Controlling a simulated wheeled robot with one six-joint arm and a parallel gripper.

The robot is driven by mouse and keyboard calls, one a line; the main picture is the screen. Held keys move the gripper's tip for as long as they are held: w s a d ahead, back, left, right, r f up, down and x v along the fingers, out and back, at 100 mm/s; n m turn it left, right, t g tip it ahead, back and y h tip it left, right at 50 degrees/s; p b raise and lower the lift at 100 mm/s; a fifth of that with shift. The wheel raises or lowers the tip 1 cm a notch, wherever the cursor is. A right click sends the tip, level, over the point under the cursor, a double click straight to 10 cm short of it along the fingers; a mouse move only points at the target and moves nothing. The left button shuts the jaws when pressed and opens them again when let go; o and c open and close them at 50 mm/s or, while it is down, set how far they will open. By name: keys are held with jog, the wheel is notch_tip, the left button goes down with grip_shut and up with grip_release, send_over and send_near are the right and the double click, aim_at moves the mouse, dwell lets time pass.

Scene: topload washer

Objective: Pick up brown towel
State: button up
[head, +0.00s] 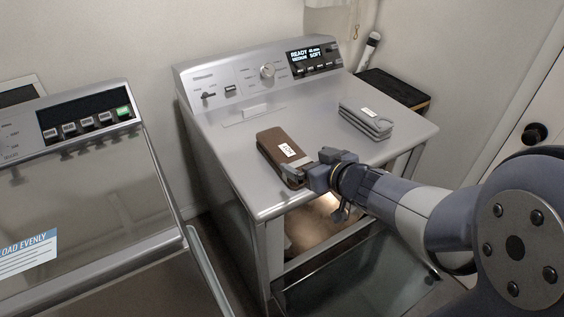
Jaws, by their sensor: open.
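The brown towel (276,143) is folded into a flat oblong with a white label on top. It lies on the grey top of the dryer-like machine (236,176), left of the middle and near the front edge. My gripper (298,171) is open at the near right end of the towel. Its fingers overlap that end in the picture. I cannot tell whether they touch the towel, and the near end is partly hidden behind them.
A folded grey towel (367,120) with a label lies on the same top, to the right. The control panel (262,72) rises at the back. The machine's front door (355,272) hangs open below. A washer (80,190) stands at the left. A dark-topped stand (396,88) is behind right.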

aim_at(284, 148)
jog(key=b+x, duration=0.2)
jog(key=x, duration=0.8)
jog(key=shift+r, duration=0.1)
jog(key=shift+c, duration=0.6)
jog(key=c, duration=1.1)
